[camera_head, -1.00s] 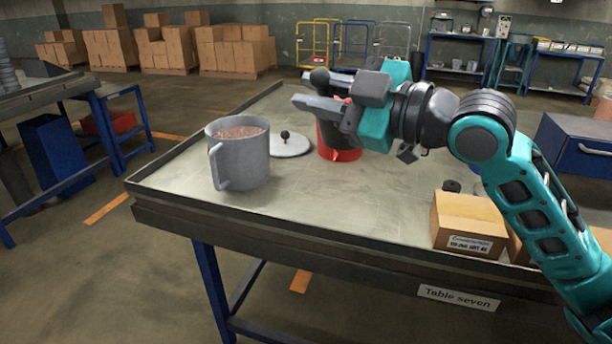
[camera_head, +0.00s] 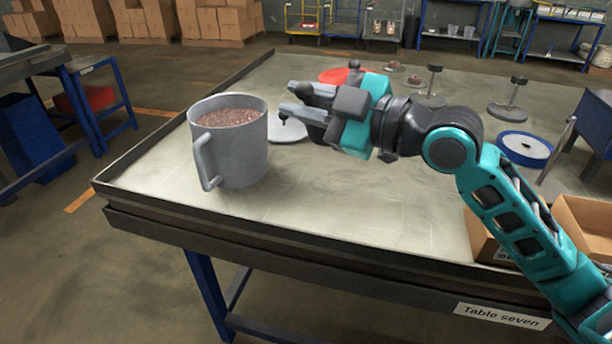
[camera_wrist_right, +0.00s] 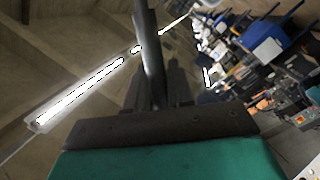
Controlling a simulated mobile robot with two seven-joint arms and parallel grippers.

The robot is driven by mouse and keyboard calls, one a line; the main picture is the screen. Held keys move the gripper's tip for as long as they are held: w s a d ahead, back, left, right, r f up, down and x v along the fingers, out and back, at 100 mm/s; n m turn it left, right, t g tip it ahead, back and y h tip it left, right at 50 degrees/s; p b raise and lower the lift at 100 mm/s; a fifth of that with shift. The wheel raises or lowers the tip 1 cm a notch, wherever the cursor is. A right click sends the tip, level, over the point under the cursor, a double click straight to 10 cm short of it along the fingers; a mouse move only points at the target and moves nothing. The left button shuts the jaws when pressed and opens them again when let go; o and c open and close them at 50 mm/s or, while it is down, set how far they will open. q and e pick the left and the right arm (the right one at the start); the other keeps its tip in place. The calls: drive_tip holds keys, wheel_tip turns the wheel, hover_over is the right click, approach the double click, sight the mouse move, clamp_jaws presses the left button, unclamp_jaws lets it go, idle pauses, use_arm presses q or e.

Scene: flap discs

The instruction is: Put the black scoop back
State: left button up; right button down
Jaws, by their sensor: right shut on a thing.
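My right gripper (camera_head: 287,101) is above the table, right of the grey mug (camera_head: 240,155) and near its rim height. In the right wrist view a dark bar, the black scoop (camera_wrist_right: 150,50), stands up between the fingers, which are shut on it. In the head view the dark scoop is hard to tell from the dark gripper parts. The mug is upright, full of reddish-brown grains, its handle toward the front left. My left gripper is in neither view.
A pale round lid (camera_head: 288,133) lies right of the mug, partly behind my gripper. A red thing (camera_head: 340,76) lies farther back, partly hidden. A blue disc (camera_head: 525,148), stands and a cardboard box (camera_head: 588,222) are at the right. The front middle of the table is clear.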

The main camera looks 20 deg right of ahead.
use_arm(q)
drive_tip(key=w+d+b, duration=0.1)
drive_tip(key=b, duration=0.1)
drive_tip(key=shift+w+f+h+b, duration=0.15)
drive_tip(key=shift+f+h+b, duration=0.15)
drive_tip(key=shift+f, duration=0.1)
use_arm(e)
wheel_tip(320, 180, down, 11)
drive_tip(key=shift+f, duration=0.15)
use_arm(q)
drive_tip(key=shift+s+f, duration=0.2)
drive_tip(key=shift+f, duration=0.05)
use_arm(e)
drive_tip(key=c, duration=1)
unclamp_jaws()
use_arm(q)
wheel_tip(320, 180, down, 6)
drive_tip(key=b, duration=0.6)
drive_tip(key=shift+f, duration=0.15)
use_arm(e)
drive_tip(key=v, duration=1.1)
drive_tip(key=shift+s+d, duration=0.3)
